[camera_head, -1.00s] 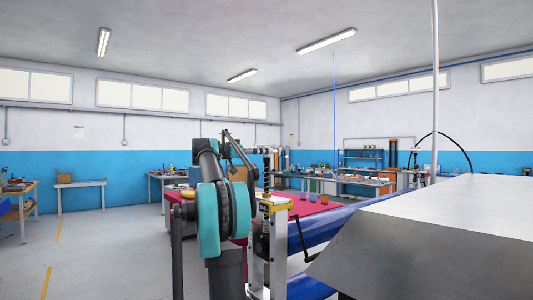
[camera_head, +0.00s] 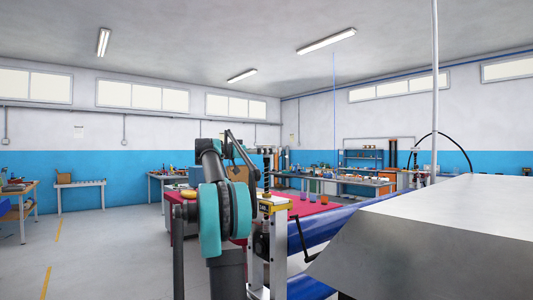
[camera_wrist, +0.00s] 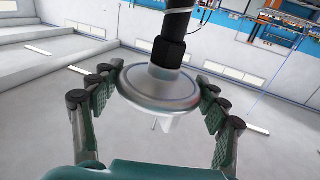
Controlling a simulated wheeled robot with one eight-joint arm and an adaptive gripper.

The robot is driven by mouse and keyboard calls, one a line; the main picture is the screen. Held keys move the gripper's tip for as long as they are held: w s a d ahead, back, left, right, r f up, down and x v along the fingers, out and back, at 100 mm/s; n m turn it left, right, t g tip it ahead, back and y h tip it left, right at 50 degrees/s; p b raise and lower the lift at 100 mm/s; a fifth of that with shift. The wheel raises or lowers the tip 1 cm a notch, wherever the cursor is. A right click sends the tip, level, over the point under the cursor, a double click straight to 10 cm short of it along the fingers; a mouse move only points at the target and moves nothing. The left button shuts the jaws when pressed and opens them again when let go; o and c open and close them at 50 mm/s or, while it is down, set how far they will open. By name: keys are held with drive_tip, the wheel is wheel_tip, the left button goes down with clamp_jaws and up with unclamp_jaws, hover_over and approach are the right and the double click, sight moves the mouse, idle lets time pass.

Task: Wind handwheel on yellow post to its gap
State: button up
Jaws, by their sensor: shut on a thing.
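A round silver disc (camera_wrist: 160,88), seemingly the handwheel, fills the middle of the wrist view. A black collar and shaft (camera_wrist: 168,48) stand out from its centre. My gripper (camera_wrist: 158,98) is shut on the disc, with its ridged green finger pads against the left and right rim. In the head view a post with a yellow top (camera_head: 275,206) stands just right of my arm, with a dark threaded spindle (camera_head: 266,172) above it. My gripper is hidden behind my arm in the head view. The gap cannot be made out.
A dark crank handle (camera_head: 303,241) sticks out right of the post. Blue inflatable tubes (camera_head: 320,228) lie behind it, and a large grey metal housing (camera_head: 440,230) fills the right. A red table (camera_head: 315,207) with small cups stands behind. The floor at left is open.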

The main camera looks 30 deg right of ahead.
drive_tip(key=shift+w+g, duration=0.1)
drive_tip(key=shift+g, duration=0.2)
drive_tip(key=shift+m+g+y, duration=0.7)
drive_tip(key=shift+m+g, duration=0.6)
drive_tip(key=shift+g, duration=0.3)
drive_tip(key=o, duration=1.2)
drive_tip(key=shift+a, duration=0.15)
drive_tip(key=v, duration=1.1)
drive_tip(key=shift+w+a, duration=0.25)
drive_tip(key=shift+a, duration=0.05)
